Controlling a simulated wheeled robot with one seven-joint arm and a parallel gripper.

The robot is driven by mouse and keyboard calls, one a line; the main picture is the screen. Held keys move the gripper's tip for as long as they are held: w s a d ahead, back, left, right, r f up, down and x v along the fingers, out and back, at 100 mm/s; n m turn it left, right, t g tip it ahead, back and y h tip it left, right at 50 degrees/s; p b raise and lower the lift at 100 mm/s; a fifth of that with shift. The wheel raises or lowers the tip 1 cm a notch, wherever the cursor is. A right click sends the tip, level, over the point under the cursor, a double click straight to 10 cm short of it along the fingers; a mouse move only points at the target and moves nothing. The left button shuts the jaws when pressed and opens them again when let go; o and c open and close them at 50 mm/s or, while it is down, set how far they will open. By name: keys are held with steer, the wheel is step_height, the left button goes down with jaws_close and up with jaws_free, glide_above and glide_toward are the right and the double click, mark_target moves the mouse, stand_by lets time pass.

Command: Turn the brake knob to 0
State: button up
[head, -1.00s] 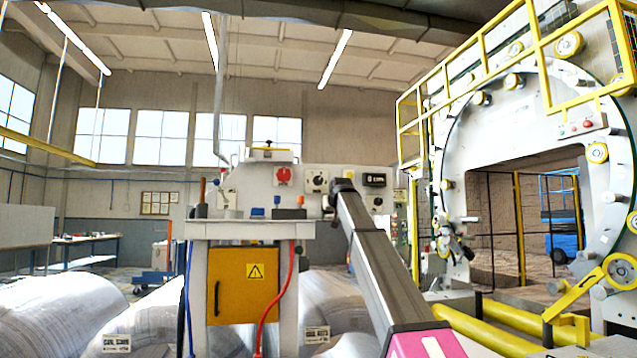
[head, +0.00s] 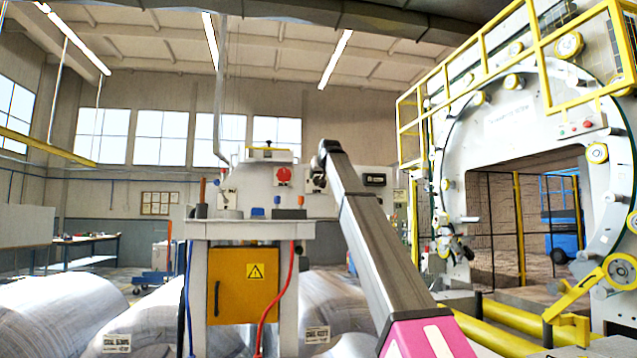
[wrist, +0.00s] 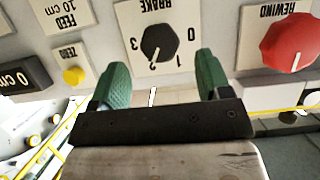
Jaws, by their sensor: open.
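The brake knob (wrist: 160,43) is a round black knob with a white pointer line on a white plate marked BRAKE, upside down in the wrist view. Its scale shows 0, 1, 2 and 3, and the pointer stands near the 2. My gripper (wrist: 158,80) is open, its two green fingers apart, with the knob beyond and between the fingertips. Nothing is between the fingers, and I see no contact with the knob. In the head view my gripper (head: 321,165) is at the panel and hides the brake knob.
A red REWIND knob (wrist: 291,41) is on the right of the wrist view. A yellow ZERO button (wrist: 74,75) and a display (wrist: 22,78) are on the left. In the head view, small coloured items stand on the ledge below the panel. The large ring machine (head: 520,110) stands at right.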

mark_target(319, 180)
steer(key=x, duration=0.5)
steer(key=shift+w, duration=0.15)
steer(key=c, duration=0.9)
